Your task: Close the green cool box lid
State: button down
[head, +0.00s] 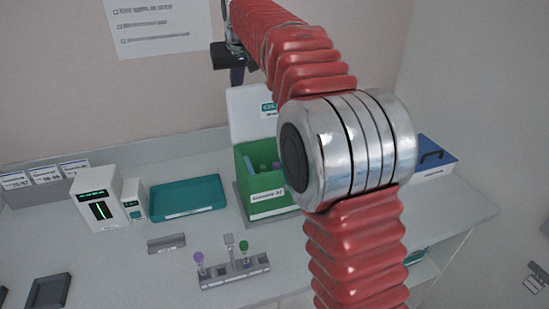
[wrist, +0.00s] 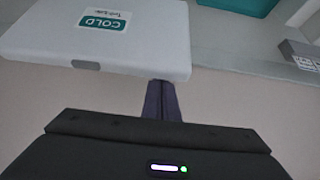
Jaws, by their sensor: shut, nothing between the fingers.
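The green cool box (head: 270,205) stands on the bench, partly hidden behind my arm. Its white lid (head: 247,108) is open and stands up at the back of the box. In the wrist view the lid (wrist: 110,45) shows a teal COLD label. My gripper (head: 237,80) is high at the lid's top edge, near the wall. Its dark fingers (wrist: 162,98) are shut and empty. Their tips meet the lid's edge in the wrist view; I cannot tell whether they touch it.
A teal tray (head: 187,196) and white devices (head: 98,200) stand left of the box. A rack (head: 235,270) with capped tubes stands in front. A blue-and-white box (head: 433,158) is at the right. The wall is close behind my gripper.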

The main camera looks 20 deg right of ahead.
aim_at(239, 92)
jog(key=shift+s+f, duration=0.15)
jog(key=shift+s, duration=0.9)
jog(key=shift+s+f, duration=0.1)
jog(key=shift+s, duration=0.9)
jog(key=shift+s+r, duration=0.1)
jog(key=shift+r, duration=0.1)
jog(key=shift+s, duration=2.25)
